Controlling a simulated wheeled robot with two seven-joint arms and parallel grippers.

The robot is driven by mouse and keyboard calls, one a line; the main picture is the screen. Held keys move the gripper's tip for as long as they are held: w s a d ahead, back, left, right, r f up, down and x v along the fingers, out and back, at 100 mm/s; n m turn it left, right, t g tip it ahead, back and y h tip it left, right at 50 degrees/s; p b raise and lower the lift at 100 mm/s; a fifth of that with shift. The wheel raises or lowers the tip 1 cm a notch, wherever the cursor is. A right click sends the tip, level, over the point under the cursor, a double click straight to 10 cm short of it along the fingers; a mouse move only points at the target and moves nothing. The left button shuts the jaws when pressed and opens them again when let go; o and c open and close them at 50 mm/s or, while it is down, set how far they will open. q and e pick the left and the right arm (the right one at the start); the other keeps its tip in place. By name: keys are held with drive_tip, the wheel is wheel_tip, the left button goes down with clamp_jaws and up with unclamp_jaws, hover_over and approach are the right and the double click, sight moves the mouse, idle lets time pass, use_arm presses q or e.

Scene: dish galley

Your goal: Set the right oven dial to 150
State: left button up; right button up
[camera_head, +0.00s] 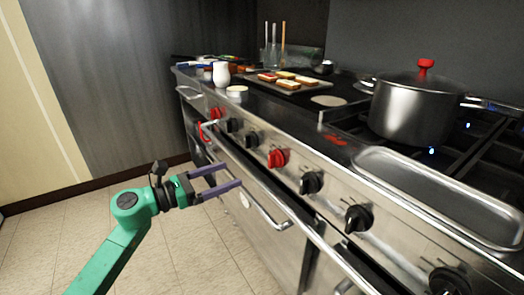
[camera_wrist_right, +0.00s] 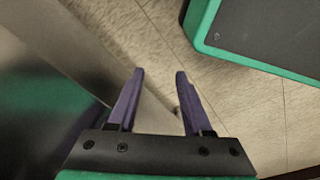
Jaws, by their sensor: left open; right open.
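Two red dials stand out in the row on the steel stove front in the head view. The right red dial (camera_head: 278,158) is near the middle and the left red dial (camera_head: 216,111) is farther back. Their markings are too small to read. My left gripper (camera_head: 234,174) is open and empty, in front of the oven front, below and left of the right red dial and apart from it. My right gripper (camera_wrist_right: 160,73) is open and empty in the right wrist view, above the tiled floor. It is not visible in the head view.
Black knobs (camera_head: 311,183) flank the red dials. Door handles (camera_head: 265,207) jut out below them. A steel pot (camera_head: 412,110), an empty tray (camera_head: 440,196) and a tray of food (camera_head: 287,83) stand on top. The floor at left is clear.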

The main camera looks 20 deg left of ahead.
sight(269, 160)
use_arm(q)
drive_tip(key=p+x, duration=0.1)
drive_tip(key=x, duration=1.2)
drive_tip(key=shift+w+d, duration=0.15)
drive_tip(key=shift+d, duration=0.25)
drive_tip(key=c, duration=1.4)
drive_tip(key=shift+o, duration=0.2)
drive_tip(key=shift+p, duration=0.3)
use_arm(e)
drive_tip(key=s+f, duration=0.2)
drive_tip(key=shift+s+d, duration=0.3)
drive_tip(key=shift+d, duration=0.1)
